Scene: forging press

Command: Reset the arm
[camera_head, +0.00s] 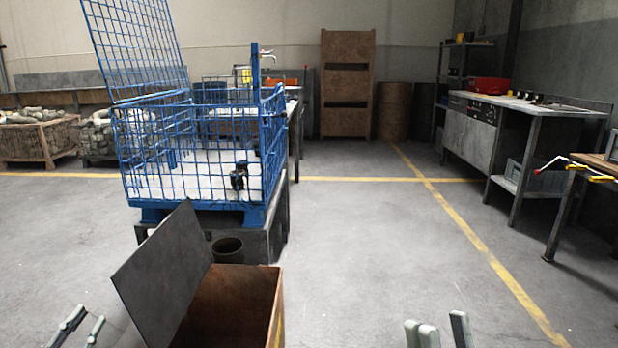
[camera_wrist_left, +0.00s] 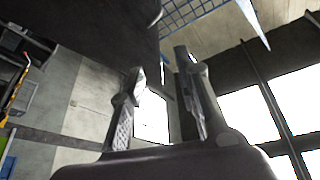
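My left gripper (camera_head: 90,316) shows at the bottom left of the head view, left of the rusty open box. Its two fingers stand apart. In the left wrist view the left gripper (camera_wrist_left: 160,62) also has its fingers apart, with nothing between them. My right gripper (camera_head: 441,320) shows at the bottom edge, right of the box, over the bare floor. Its fingertips are apart and I see nothing held. The rest of both grippers lies below the head view.
The rusty box (camera_head: 277,318) has a raised dark lid (camera_head: 165,270) close to my left gripper. Behind it a blue wire cage (camera_head: 200,218) holds a small black part (camera_head: 238,178). A workbench (camera_head: 470,132) stands at the right. The middle floor is clear.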

